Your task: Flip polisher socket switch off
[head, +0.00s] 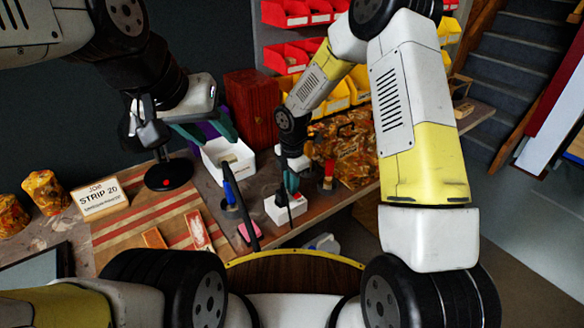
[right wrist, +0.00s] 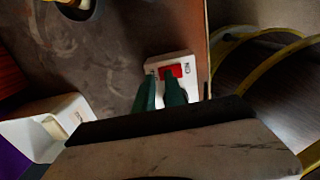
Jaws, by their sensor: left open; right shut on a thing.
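A white socket box (head: 287,208) stands on the bench near its front edge, below my right arm. In the right wrist view its top (right wrist: 188,62) shows a red switch (right wrist: 173,71) with a small dark marking beside it. My right gripper (head: 291,184) points down at the box. Its green fingertips (right wrist: 165,84) are close together at the red switch and shut on it, covering part of it. Whether the switch is on or off cannot be told. My left gripper (head: 208,126) is open and empty above the bench, by a white bin (head: 240,172).
A blue-handled tool (head: 229,186) stands upright left of the box, near a pink block (head: 250,231). A dark red case (head: 253,105) and a patterned brown bundle (head: 345,148) stand behind.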

